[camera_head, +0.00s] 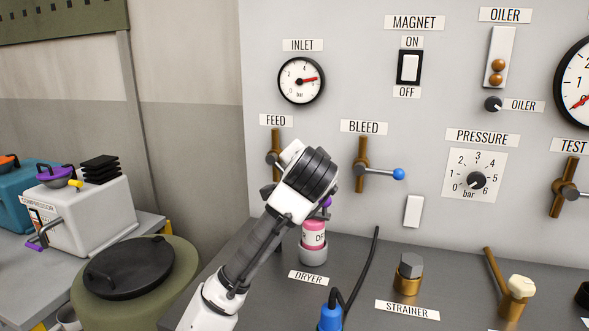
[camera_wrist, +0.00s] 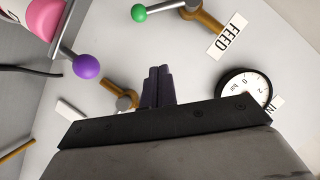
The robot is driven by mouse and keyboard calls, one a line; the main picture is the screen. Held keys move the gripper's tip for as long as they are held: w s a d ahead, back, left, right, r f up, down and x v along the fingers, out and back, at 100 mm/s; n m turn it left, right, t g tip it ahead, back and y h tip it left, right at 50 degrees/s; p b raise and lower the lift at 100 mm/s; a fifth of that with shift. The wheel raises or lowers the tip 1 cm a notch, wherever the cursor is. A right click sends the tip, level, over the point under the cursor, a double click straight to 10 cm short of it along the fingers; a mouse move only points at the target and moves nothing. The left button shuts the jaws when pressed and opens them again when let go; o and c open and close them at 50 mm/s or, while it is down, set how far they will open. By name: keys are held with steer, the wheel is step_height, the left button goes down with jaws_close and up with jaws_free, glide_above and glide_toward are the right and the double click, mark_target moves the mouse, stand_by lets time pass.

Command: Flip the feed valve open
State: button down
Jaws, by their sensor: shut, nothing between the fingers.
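The feed valve (camera_head: 272,158) is on the grey panel under the FEED label, brass pipe and grey hub. In the head view my arm covers its lever. In the wrist view the valve (camera_wrist: 203,14) is at the top, its lever running left to a green knob (camera_wrist: 138,12). My gripper (camera_wrist: 158,72) is shut and empty, its dark fingers together below the valve in that picture, apparently apart from the green knob. In the head view my wrist (camera_head: 305,182) hides the fingertips.
The bleed valve (camera_head: 362,167) with its blue knob (camera_head: 399,174) is right of my wrist. The pink dryer (camera_head: 313,236) with a purple knob (camera_wrist: 86,66) stands close below. The inlet gauge (camera_head: 301,80) is above. A black cable (camera_head: 367,262) rises from the bench.

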steer(key=shift+s+r, duration=0.2)
steer(key=w+a+f+b, duration=0.2)
steer(key=w+f, duration=0.4)
steer(key=w, duration=0.3)
steer(key=shift+w+a, duration=0.35)
stand_by(0.4)
